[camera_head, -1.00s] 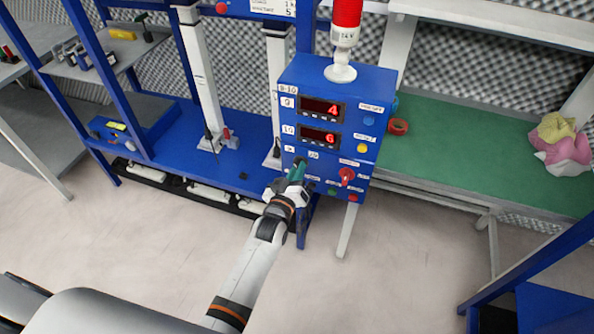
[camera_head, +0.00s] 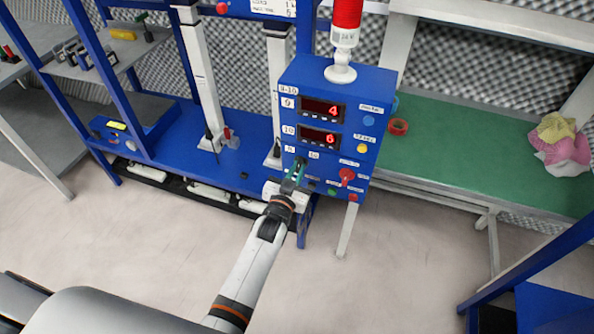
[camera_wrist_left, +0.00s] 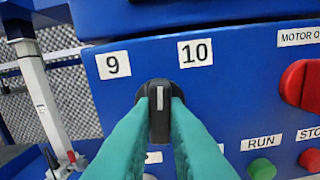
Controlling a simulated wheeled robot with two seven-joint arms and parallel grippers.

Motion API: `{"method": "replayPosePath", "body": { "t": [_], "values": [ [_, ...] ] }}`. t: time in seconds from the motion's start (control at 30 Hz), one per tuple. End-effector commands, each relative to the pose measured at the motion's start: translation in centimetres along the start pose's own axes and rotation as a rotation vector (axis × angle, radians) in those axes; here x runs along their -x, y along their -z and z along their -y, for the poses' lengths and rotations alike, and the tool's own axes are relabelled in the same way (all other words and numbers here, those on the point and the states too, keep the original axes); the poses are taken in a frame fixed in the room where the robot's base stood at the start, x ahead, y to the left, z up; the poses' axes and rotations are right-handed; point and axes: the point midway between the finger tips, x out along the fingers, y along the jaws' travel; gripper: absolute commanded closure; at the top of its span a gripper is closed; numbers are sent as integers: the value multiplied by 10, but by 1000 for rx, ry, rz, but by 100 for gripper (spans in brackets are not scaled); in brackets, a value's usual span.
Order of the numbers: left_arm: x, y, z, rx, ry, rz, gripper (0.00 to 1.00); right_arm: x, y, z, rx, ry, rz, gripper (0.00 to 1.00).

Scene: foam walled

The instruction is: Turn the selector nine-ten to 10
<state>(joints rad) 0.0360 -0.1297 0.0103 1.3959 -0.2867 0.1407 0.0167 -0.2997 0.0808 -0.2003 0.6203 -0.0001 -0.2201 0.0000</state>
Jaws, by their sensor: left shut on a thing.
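The nine-ten selector (camera_wrist_left: 159,108) is a black knob with a white pointer line on the blue control box (camera_head: 374,100). In the left wrist view the line stands nearly upright, pointing between the label 9 (camera_wrist_left: 113,65) and the label 10 (camera_wrist_left: 195,53). My left gripper (camera_wrist_left: 158,118) has its teal fingers shut on the knob, one on each side. In the head view my left gripper (camera_head: 298,170) is at the lower left of the box front, where fingers and wrist cover most of the knob. My right gripper is not in view.
A red knob (camera_wrist_left: 300,84) sits right of the selector, with a green RUN button (camera_wrist_left: 262,168) and a red stop button (camera_wrist_left: 310,159) below. Two red displays (camera_head: 320,110) show 4 and 6. A green bench (camera_head: 450,140) stands to the right.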

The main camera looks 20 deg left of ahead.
Motion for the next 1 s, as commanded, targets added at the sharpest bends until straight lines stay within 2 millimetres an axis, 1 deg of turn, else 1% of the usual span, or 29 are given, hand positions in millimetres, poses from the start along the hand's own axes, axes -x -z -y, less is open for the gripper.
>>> {"method": "replayPosePath", "body": {
  "t": [0.2, 0.5, 0.73, 1.0],
  "values": [
    [0, 1, 0, -177, 0, 0, 100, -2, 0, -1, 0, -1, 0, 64],
    [0, 1, 0, -339, 0, -1, 100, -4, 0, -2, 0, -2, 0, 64],
    [0, 1, -1, -392, 0, -2, 100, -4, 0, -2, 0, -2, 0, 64],
    [0, 1, -1, -405, 0, -2, 100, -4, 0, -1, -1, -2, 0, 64]
  ]
}}
